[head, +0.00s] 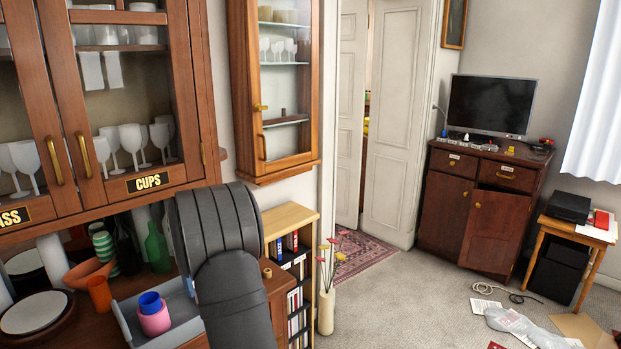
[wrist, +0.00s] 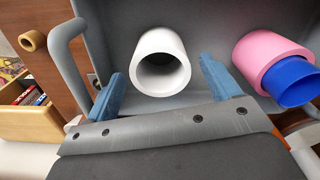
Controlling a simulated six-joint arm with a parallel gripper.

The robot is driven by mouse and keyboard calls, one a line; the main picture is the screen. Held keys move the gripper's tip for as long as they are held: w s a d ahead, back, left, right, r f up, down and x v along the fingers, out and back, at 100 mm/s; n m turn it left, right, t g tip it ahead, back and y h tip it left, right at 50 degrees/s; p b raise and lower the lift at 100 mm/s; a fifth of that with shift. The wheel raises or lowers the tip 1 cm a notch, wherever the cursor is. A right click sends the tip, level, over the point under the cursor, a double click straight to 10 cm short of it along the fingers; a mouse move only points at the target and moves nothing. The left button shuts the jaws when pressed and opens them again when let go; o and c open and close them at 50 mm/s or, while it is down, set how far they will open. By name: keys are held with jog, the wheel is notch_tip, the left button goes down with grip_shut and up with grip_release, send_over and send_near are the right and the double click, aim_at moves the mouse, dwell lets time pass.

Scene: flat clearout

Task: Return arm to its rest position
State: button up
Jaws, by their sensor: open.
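My gripper (wrist: 162,78) shows in the wrist view with its two blue fingers spread apart. A white cup (wrist: 181,48) lies between and just beyond the fingers, its open mouth facing the camera. I cannot tell whether the fingers touch it. The cup is over a grey tray (wrist: 112,28). A pink cup (wrist: 262,48) with a blue cup (wrist: 290,82) inside it is to the right. In the head view my dark arm hides the gripper and the white cup; the tray (head: 121,322), pink cup (head: 155,320) and blue cup (head: 150,302) show left of it.
A glass-fronted cabinet labelled CUPS (head: 148,181) hangs above the counter.

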notch_tip(320, 180, down, 4)
jog(key=shift+r, duration=0.15)
notch_tip(320, 180, up, 2)
jog(key=shift+r, duration=0.85)
